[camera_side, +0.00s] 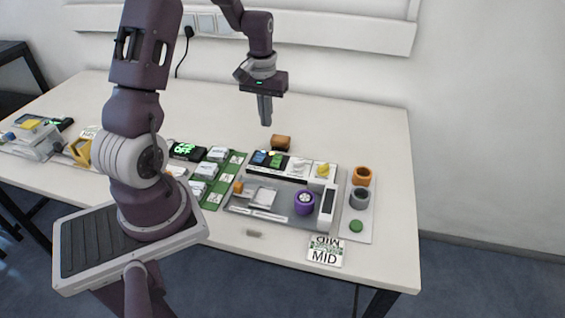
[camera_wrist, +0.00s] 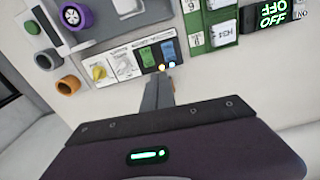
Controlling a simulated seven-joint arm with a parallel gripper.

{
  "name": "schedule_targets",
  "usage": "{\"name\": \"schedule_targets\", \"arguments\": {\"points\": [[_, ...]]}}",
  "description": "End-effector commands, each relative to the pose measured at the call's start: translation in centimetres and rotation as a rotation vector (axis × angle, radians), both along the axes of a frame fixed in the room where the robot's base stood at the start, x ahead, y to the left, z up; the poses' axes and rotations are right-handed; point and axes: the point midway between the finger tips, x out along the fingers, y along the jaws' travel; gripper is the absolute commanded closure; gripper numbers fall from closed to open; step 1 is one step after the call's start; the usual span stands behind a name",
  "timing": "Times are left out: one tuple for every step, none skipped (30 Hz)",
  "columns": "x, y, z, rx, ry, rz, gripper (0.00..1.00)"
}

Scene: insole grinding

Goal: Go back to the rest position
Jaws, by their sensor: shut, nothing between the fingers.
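My gripper (camera_side: 265,110) is shut and empty. It hangs in the air above the back part of the table, fingers pointing down, behind the grey work tray (camera_side: 240,205). It touches nothing that I can see.
The tray holds a purple wheel-like part (camera_side: 304,203). Orange (camera_side: 361,176) and grey (camera_side: 359,198) cups and a green button (camera_side: 356,226) stand at right. A "MID" card (camera_side: 325,256) lies in front. Green boards (camera_side: 212,178) are at left. The table's back is clear.

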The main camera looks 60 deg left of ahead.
Motion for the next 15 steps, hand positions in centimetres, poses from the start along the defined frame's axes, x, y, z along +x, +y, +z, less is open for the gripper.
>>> {"name": "schedule_targets", "arguments": {"points": [[0.4,-2.4,3.4,0.025,-0.04,-0.063,1.0],[0.3,-4.2,5.5,0.04,-0.064,-0.107,1.0],[-0.3,-6.9,8.2,0.059,-0.098,-0.169,1.0],[-1.0,-8.8,10.0,0.071,-0.123,-0.216,1.0],[-1.9,-10.7,11.6,0.082,-0.148,-0.262,1.0],[-3.3,-13.1,13.6,0.098,-0.183,-0.322,1.0],[-4.6,-14.8,14.8,0.109,-0.21,-0.367,1.0],[-5.9,-16.3,15.9,0.118,-0.236,-0.411,1.0],[-7.9,-18.1,16.9,0.128,-0.27,-0.466,1.0],[-9.3,-19.3,17.5,0.136,-0.294,-0.506,1.0],[-10.6,-20.2,17.9,0.142,-0.318,-0.541,1.0],[-12.3,-21.3,18.3,0.148,-0.344,-0.583,1.0],[-13.4,-21.8,18.4,0.153,-0.363,-0.611,1.0],[-14.4,-22.3,18.5,0.156,-0.378,-0.635,1.0],[-15.4,-22.8,18.5,0.16,-0.397,-0.661,1.0]]}}
